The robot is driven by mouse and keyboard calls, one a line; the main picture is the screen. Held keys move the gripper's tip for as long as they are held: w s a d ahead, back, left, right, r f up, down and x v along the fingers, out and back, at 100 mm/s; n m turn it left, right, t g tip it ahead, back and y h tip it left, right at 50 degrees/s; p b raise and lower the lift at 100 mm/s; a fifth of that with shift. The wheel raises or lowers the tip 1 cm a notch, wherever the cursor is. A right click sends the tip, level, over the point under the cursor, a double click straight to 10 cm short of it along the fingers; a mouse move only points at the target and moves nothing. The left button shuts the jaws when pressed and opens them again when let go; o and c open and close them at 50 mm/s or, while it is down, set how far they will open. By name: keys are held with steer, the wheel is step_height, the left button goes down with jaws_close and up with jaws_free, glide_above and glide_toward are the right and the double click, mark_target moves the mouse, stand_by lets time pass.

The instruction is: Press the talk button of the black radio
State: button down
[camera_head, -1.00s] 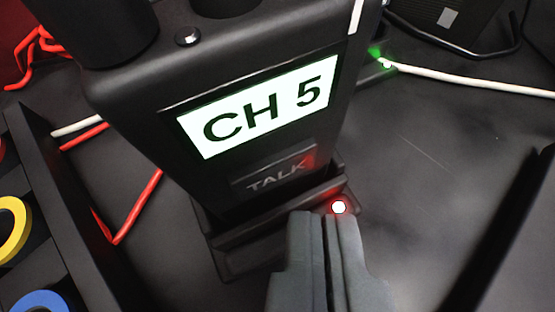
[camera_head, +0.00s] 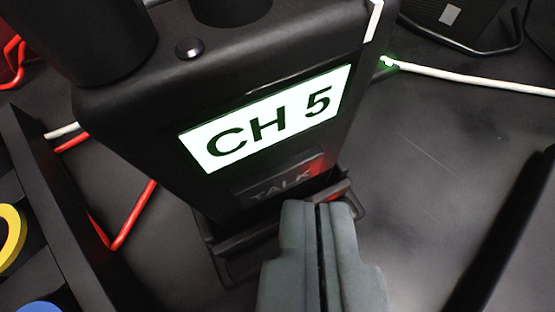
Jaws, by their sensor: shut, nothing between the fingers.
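The black radio (camera_head: 130,130) stands upright in a black cradle (camera_head: 235,262). Its lit screen (camera_head: 265,120) reads "CH 5". The talk button (camera_head: 275,178), a dark bar marked "TALK", lies below the screen on the same face. A red glow falls on its right end. My gripper (camera_head: 318,206) is shut and empty, its fingertips just below the talk button in the picture. They cover part of the cradle, and I cannot tell whether they touch the radio.
A red cable (camera_head: 132,218) lies left of the radio. A black tray with a yellow ring (camera_head: 10,240) and a blue ring (camera_head: 42,307) is at the left edge. A white cable (camera_head: 470,80) with a green light runs right. The dark surface right of the radio is mostly clear.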

steer(key=shift+w+a, duration=0.15)
steer(key=shift+w, duration=0.2)
stand_by(0.7)
steer(key=shift+s, duration=0.15)
stand_by(1.3)
steer(key=shift+s+d, duration=0.35)
steer(key=shift+s, duration=0.25)
steer(key=shift+s+d, duration=0.35)
steer(key=shift+s, duration=0.4)
steer(key=shift+s+d, duration=0.4)
steer(key=shift+s, duration=0.35)
steer(key=shift+s+d, duration=0.35)
steer(key=shift+s, duration=0.4)
steer(key=s+a+r+t, duration=0.2)
steer(key=s+a+r, duration=0.2)
steer(key=s, duration=0.8)
steer(key=s+a+r+t, duration=0.2)
steer(key=s+a+r, duration=0.3)
steer(key=s, duration=0.7)
steer(key=s+a+r+t+y, duration=0.1)
steer(key=s+a+r, duration=0.3)
steer(key=s, duration=0.9)
steer(key=a+t, duration=0.1)
steer(key=a, duration=0.2)
steer(key=shift+r+n+t, duration=0.15)
steer(key=shift+n+t, duration=0.15)
steer(key=shift+n, duration=0.1)
